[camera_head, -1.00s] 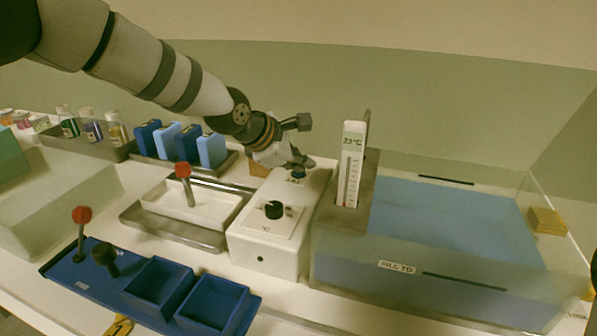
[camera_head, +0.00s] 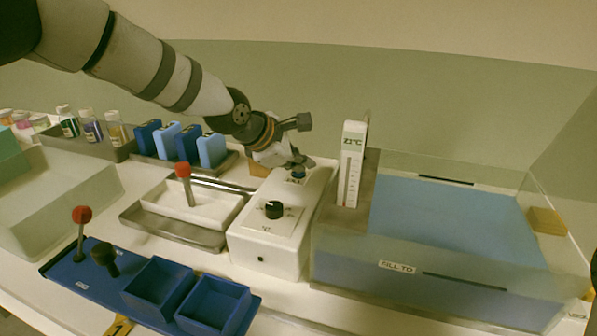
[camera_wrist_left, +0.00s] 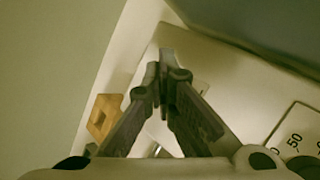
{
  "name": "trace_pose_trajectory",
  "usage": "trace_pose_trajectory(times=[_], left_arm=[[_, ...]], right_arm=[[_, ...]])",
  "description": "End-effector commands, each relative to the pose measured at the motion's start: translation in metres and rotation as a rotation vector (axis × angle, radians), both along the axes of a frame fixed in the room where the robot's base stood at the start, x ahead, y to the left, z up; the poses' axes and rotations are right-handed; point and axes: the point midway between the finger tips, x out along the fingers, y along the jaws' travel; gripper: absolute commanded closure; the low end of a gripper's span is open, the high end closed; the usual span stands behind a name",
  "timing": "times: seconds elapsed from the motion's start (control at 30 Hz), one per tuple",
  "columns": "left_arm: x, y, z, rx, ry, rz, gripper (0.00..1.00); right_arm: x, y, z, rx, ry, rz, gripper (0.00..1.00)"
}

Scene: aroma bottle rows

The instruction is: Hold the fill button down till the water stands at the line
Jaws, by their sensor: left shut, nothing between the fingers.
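My left gripper (camera_head: 297,164) is shut and empty, with its fingertips at the blue button (camera_head: 298,174) on the back of the white control box (camera_head: 268,246). They seem to touch it, but I cannot tell how far it is pressed. In the left wrist view the closed fingers (camera_wrist_left: 163,75) point at the box top and hide the button. The clear tank (camera_head: 450,296) holds blue water (camera_head: 450,222). A "FILL TO" label (camera_head: 397,266) and a black line (camera_head: 464,281) mark its front wall. The water appears near the line; the exact gap is hard to judge.
A black dial (camera_head: 273,210) sits on the box's front part. A thermometer (camera_head: 351,163) stands at the tank's left. Left are a white block with a red-topped stick (camera_head: 184,170), blue packs (camera_head: 187,143), bottles (camera_head: 90,126) and a blue tray (camera_head: 100,283).

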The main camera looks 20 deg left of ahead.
Motion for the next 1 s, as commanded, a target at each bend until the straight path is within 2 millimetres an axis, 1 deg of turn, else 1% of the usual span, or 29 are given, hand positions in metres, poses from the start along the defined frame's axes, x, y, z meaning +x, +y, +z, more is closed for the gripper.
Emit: trace_pose_trajectory(times=[0.43, 0.77, 1.0], left_arm=[[0.0, 0.0, -0.001, 0.0, 0.002, -0.001, 1.0], [0.0, 0.0, 0.017, 0.0, -0.002, 0.001, 1.0], [0.0, 0.0, 0.016, 0.001, 0.001, 0.0, 1.0]], right_arm=[[0.0, 0.0, 0.0, 0.0, 0.0, 0.0, 0.6], [0.007, 0.0, 0.006, 0.0, -0.025, 0.0, 0.6], [0.006, 0.0, 0.006, 0.0, -0.023, 0.0, 0.6]])
